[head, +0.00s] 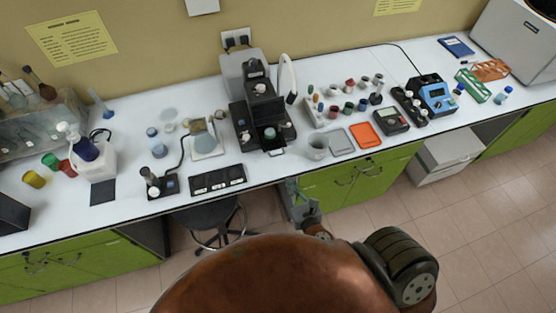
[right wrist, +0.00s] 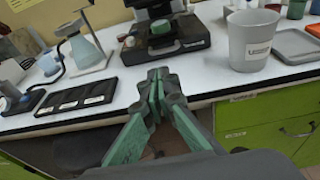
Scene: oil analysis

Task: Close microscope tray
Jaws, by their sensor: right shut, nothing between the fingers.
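The black and grey microscope (head: 258,100) stands on the white bench against the wall. Its tray (head: 276,152) sticks out at the front, towards the bench edge. In the right wrist view the black microscope base (right wrist: 190,38) is at the top, with a round green-topped piece (right wrist: 161,27) on it. My right gripper (head: 291,183) is in front of the bench edge, below the tray in the picture. It also shows in the right wrist view (right wrist: 157,76), its green fingers shut and empty, pointing towards the microscope and apart from it. My left gripper is out of view.
A grey cup (right wrist: 251,40) stands right of the microscope. A black slide holder (head: 218,180) lies to the left, near a flask on a stand (head: 204,143). Grey and orange trays (head: 365,135) lie to the right. Green cabinets (head: 362,178) and a stool (head: 208,215) are below the bench.

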